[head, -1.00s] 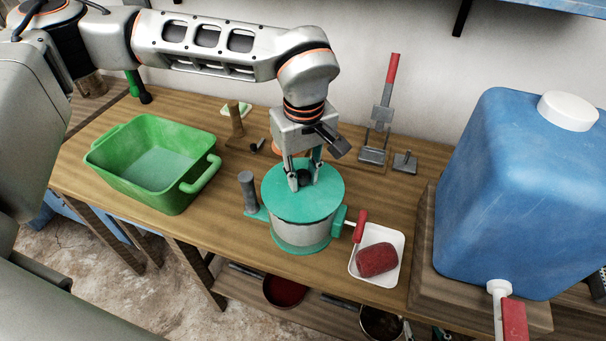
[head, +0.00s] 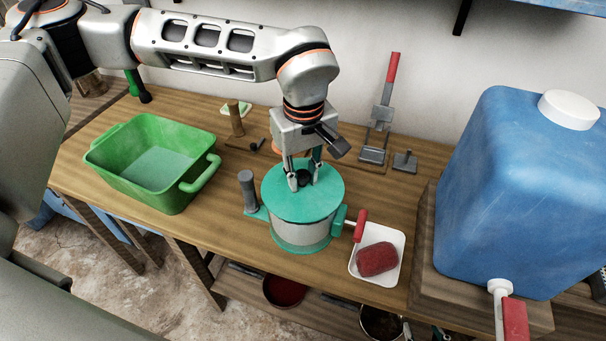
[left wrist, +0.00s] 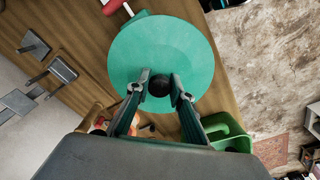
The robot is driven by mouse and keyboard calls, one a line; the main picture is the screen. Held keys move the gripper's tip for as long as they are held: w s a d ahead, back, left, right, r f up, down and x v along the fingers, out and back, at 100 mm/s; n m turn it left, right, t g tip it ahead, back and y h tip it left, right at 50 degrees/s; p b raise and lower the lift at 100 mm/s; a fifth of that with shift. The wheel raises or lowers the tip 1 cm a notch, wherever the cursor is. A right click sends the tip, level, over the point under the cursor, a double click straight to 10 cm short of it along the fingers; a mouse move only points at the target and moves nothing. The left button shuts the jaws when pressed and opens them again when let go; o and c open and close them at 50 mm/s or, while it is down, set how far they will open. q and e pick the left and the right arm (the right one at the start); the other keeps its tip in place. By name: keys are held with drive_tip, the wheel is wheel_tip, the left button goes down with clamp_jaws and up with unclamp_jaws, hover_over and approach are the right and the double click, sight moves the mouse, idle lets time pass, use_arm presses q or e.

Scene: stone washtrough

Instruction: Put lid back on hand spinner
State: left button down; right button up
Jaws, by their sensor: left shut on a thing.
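The hand spinner (head: 300,232) stands upright on the wooden table, a pale drum with green bands, a grey upright handle at its left and a red-handled crank at its right. The round green lid (head: 325,203) lies flat at its top and looks centred; whether it is fully seated I cannot tell. The lid also fills the middle of the left wrist view (left wrist: 190,45). My left gripper (head: 303,182) points down over the lid, shut on its black knob (left wrist: 159,85), which shows between the fingertips. My right gripper is in neither view.
A green basin (head: 120,165) stands left of the spinner. A white tray (head: 398,240) with a dark red roll (head: 377,260) is close at its right. A big blue water tank (head: 520,190) stands further right. Metal tools (head: 380,130) stand behind.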

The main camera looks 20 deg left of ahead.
idle(0.3)
use_arm(q)
drive_tip(key=c, duration=1.7)
unclamp_jaws()
drive_tip(key=o, duration=0.5)
drive_tip(key=shift+r+p, duration=1.95)
drive_tip(key=shift+r, duration=1.1)
drive_tip(key=shift+r+p, duration=0.3)
drive_tip(key=shift+r, duration=0.2)
